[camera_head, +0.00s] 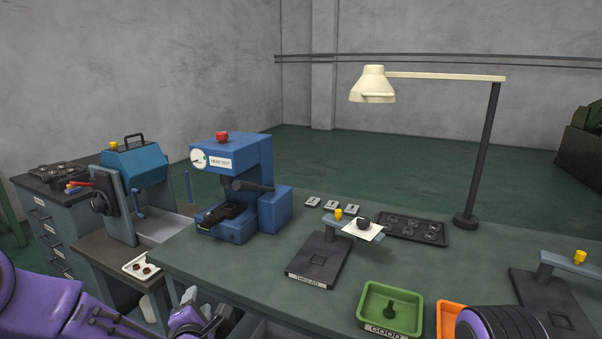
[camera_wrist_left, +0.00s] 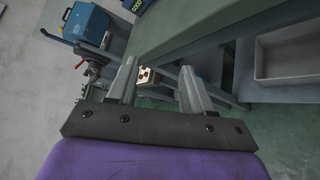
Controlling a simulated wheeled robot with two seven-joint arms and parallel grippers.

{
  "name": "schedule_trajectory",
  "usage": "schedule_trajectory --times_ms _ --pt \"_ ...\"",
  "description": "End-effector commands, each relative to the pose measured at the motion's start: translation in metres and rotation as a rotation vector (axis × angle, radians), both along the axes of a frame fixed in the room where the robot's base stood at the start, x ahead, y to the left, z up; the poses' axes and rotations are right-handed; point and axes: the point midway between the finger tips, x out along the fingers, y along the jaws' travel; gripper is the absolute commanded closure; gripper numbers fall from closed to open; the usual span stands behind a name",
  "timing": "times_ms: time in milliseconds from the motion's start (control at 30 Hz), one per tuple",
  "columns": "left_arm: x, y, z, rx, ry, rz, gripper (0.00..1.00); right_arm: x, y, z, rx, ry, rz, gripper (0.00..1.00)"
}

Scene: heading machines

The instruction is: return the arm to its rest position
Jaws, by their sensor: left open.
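My left arm, purple, comes in at the lower left of the head view. My left gripper (camera_head: 207,316) is low beside the near left edge of the green table, partly cut off by the bottom of the picture. In the left wrist view my left gripper (camera_wrist_left: 157,76) has its two grey fingers apart with nothing between them. Part of my right arm (camera_head: 498,324) shows at the lower right of the head view. My right gripper is not in view.
The green table (camera_head: 245,260) holds a blue tester (camera_head: 232,160), a green tray (camera_head: 390,306), an orange tray (camera_head: 448,318) and a lamp (camera_head: 485,150). A blue-hooded machine (camera_head: 135,175) stands at left. A grey bin (camera_wrist_left: 290,55) shows in the wrist view.

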Motion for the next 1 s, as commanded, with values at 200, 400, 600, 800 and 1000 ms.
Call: schedule_trajectory --times_ms 200,400,600,800,1000 --pt "-0.112 0.004 -0.143 0.724 0.557 -0.387 0.50 0.000 0.000 0.000 0.000 0.000 0.000 0.50" --pt "-0.262 0.033 -0.234 1.125 0.990 -0.837 0.50 0.000 0.000 0.000 0.000 0.000 0.000 0.50" --pt "-0.362 0.058 -0.263 1.169 1.217 -1.019 0.50 0.000 0.000 0.000 0.000 0.000 0.000 0.50" --pt "-0.378 0.060 -0.270 1.160 1.245 -1.049 0.50 0.000 0.000 0.000 0.000 0.000 0.000 0.50" --pt "-0.377 0.060 -0.270 1.160 1.242 -1.047 0.50 0.000 0.000 0.000 0.000 0.000 0.000 0.50"
